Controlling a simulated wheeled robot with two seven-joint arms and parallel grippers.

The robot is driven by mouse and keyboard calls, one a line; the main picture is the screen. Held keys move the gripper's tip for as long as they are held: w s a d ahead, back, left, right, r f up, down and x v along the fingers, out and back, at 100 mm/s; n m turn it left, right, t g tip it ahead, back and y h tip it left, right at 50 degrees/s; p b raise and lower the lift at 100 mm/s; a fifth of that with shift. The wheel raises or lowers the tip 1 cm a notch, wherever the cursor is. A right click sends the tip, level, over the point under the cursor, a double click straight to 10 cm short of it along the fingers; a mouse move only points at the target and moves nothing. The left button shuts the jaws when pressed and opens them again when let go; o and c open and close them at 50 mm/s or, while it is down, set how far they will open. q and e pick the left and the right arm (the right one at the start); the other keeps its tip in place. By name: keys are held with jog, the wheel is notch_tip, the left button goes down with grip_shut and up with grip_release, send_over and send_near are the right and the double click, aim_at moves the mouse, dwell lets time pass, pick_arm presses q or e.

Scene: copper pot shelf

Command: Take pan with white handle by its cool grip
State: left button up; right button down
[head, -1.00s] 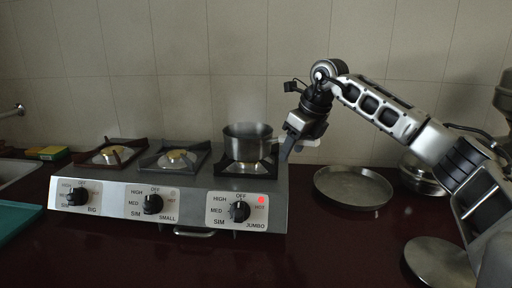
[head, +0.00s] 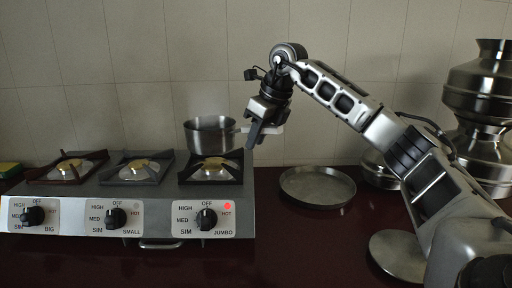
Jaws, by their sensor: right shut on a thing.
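The steel pan (head: 210,136) is at the right-hand burner (head: 211,169) of the stove. It looks level and raised slightly above the burner grate. Its white handle (head: 275,130) points right, and part of it is hidden by my gripper. My right gripper (head: 257,134) reaches down from above and is shut on the white handle, clear of the pan's body. My left gripper is not in view.
The stove (head: 245,205) has two empty burners on the left; a red light glows by the right knob. A shallow round pan (head: 318,187) lies right of the stove. Large metal pots (head: 480,85) stand at far right. A tiled wall closes the back.

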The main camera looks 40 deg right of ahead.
jog(key=s+a+r+p, duration=0.2)
jog(key=s+a+r, duration=0.2)
jog(key=r, duration=0.3)
jog(key=s+a+r+p, duration=0.2)
jog(key=s+a+r, duration=0.2)
jog(key=s+r, duration=0.2)
jog(key=shift+v, duration=0.75)
jog(key=shift+a, duration=0.2)
